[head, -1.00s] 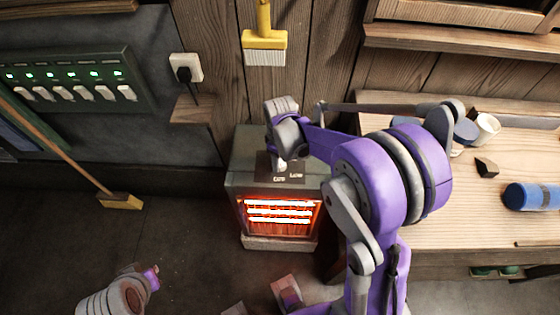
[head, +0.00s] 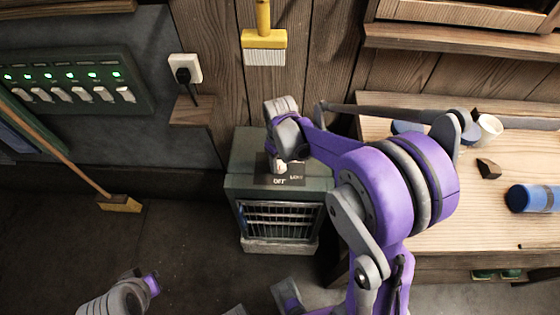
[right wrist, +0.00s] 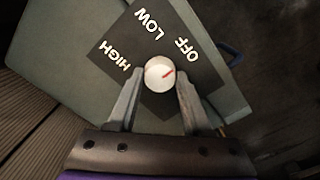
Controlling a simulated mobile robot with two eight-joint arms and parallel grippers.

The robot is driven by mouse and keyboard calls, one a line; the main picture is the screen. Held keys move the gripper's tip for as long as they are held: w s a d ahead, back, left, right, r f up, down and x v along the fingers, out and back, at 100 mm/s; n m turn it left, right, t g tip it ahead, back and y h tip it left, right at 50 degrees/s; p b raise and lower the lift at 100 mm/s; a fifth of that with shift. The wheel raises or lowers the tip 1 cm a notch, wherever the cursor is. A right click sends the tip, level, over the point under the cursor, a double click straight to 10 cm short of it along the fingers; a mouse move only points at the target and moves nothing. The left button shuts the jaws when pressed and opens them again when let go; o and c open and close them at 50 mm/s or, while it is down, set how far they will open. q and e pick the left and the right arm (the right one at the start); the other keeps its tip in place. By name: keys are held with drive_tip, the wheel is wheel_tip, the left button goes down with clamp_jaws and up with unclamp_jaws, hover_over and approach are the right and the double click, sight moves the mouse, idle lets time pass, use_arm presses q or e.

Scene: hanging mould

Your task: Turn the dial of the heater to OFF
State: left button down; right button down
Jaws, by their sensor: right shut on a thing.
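The heater (head: 243,170) is a grey-green box on the floor against the wooden wall. Its front grille (head: 280,222) is dark, with no glow. In the right wrist view the white round dial (right wrist: 156,66) sits on a black plate (right wrist: 112,47) marked HIGH, LOW and OFF. The dial's red mark points up and right, toward OFF. My right gripper (head: 279,166) reaches down onto the heater's top. In the right wrist view its fingers (right wrist: 160,76) stand on both sides of the dial, shut on it. My left gripper does not show clearly.
A wooden workbench (head: 495,225) stands to the right, with a blue cylinder (head: 533,198) and a white cup (head: 489,130). A yellow brush (head: 264,42) hangs above the heater. A broom (head: 120,203) stands at left, near a switch panel (head: 75,75).

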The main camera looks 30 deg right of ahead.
sight(280, 164)
drive_tip(key=shift+c, duration=1.6)
unclamp_jaws()
drive_tip(key=shift+r, duration=0.1)
wheel_tip(280, 164, up, 7)
drive_tip(key=shift+r+p, duration=0.15)
drive_tip(key=shift+p, duration=0.2)
drive_tip(key=s+a+r+m+t+p, duration=0.1)
drive_tip(key=s+a+r+t+p, duration=0.1)
drive_tip(key=s, duration=0.5)
drive_tip(key=s+a+r+m+t+p, duration=0.1)
drive_tip(key=s+a+r+t, duration=0.2)
drive_tip(key=s, duration=0.5)
drive_tip(key=shift+s+a+r+m+p, duration=0.2)
drive_tip(key=shift+a+m+p, duration=0.15)
drive_tip(key=shift+a, duration=0.45)
